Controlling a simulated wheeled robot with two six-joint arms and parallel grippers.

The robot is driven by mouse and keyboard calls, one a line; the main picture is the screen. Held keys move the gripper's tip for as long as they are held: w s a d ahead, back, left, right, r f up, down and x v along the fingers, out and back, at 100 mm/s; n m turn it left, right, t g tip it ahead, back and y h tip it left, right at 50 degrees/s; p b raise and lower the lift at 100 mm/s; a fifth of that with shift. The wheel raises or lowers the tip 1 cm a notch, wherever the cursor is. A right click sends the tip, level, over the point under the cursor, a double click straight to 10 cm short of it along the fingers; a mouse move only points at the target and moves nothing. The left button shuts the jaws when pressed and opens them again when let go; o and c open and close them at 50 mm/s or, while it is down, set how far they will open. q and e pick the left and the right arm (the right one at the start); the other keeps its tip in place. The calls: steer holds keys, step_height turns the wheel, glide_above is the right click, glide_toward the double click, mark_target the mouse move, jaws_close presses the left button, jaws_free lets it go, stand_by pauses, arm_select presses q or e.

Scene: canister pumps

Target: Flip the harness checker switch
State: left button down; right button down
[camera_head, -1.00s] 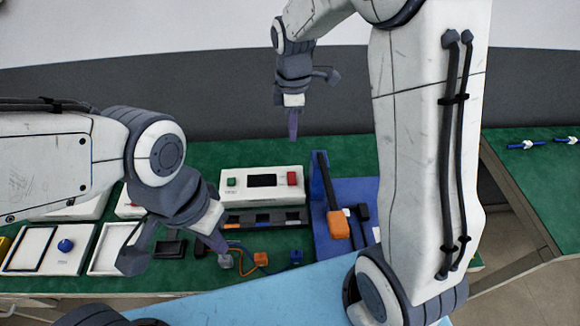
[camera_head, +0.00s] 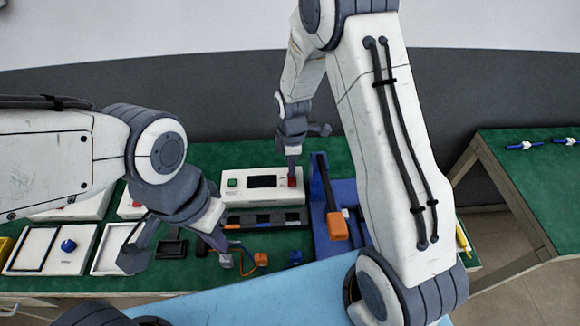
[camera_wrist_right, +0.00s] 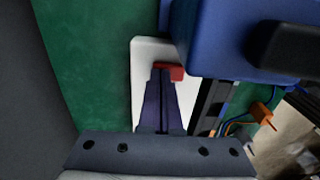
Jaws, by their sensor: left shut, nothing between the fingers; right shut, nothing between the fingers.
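The harness checker (camera_head: 262,201) is a white box with a green button (camera_head: 232,183), a dark display (camera_head: 262,181) and a red switch (camera_head: 293,182) at its right end. My right gripper (camera_head: 292,174) is shut and points down at the red switch, its tips at or just above it. In the right wrist view the red switch (camera_wrist_right: 175,72) shows beside the closed tips (camera_wrist_right: 160,72); I cannot tell whether they touch. My left gripper (camera_head: 226,250) is shut and empty, low over the table by a grey connector (camera_head: 226,261) in front of the checker.
A blue stand (camera_head: 321,220) with an orange-ended black tool (camera_head: 337,224) is close right of the checker. A dark slotted strip (camera_head: 265,220) lies in front of it. An orange connector (camera_head: 261,259) and cable lie nearby. White trays (camera_head: 50,250) are at left.

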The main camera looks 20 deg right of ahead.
steer(key=shift+f, duration=0.15)
steer(key=shift+f, duration=0.2)
stand_by(0.3)
steer(key=shift+s+a+r, duration=0.1)
steer(key=shift+s+a, duration=0.1)
steer(key=shift+s, duration=0.65)
steer(key=shift+w, duration=0.1)
